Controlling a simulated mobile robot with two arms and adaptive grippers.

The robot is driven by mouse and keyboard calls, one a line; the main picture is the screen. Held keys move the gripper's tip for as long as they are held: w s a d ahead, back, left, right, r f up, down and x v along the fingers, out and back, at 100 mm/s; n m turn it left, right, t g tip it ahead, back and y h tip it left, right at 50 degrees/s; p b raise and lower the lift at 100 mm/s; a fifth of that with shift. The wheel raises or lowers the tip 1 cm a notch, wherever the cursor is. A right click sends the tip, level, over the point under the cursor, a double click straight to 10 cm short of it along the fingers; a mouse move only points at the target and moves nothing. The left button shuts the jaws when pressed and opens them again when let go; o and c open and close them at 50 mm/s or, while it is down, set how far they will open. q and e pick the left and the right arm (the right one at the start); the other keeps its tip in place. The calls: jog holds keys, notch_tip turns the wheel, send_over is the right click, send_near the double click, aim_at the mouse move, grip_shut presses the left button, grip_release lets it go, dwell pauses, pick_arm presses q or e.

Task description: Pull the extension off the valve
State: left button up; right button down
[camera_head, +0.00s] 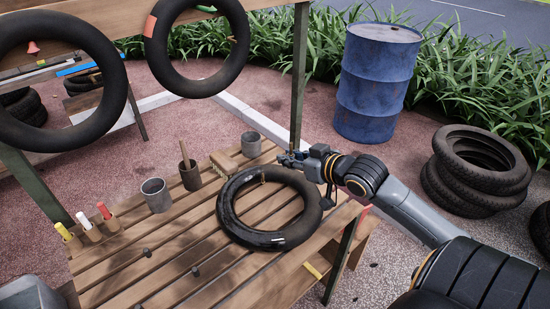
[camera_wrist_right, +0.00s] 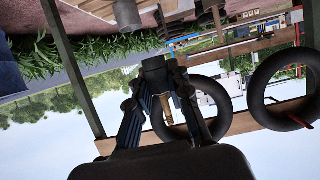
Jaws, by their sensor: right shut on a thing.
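A black inner tube (camera_head: 228,206) lies flat on the slatted wooden table (camera_head: 150,276). A small brass-coloured stem (camera_head: 263,177) shows at its far inner edge and looks like the valve. My right gripper (camera_head: 287,158) is above the far right side of the tube, beside and apart from that stem. The exact grip is too small to tell. My left gripper is out of view.
Two metal cups (camera_head: 156,195) (camera_head: 251,144), a brown pot (camera_head: 190,178), a brush (camera_head: 224,163) and coloured markers (camera_head: 104,210) stand along the table's far side. Two tubes (camera_head: 160,50) (camera_head: 118,75) hang from the frame. A green post (camera_head: 300,75) rises near the right gripper.

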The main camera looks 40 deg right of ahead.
jog(key=v, duration=0.3)
jog(key=shift+r+p, duration=0.3)
jog(key=shift+p, duration=0.05)
notch_tip(320, 180, up, 5)
jog(key=p, duration=0.6)
send_over(292, 156)
jog(key=s, duration=0.2)
jog(key=shift+s+d+f, duration=0.15)
jog(key=shift+s+f, duration=0.05)
jog(key=shift+f, duration=0.05)
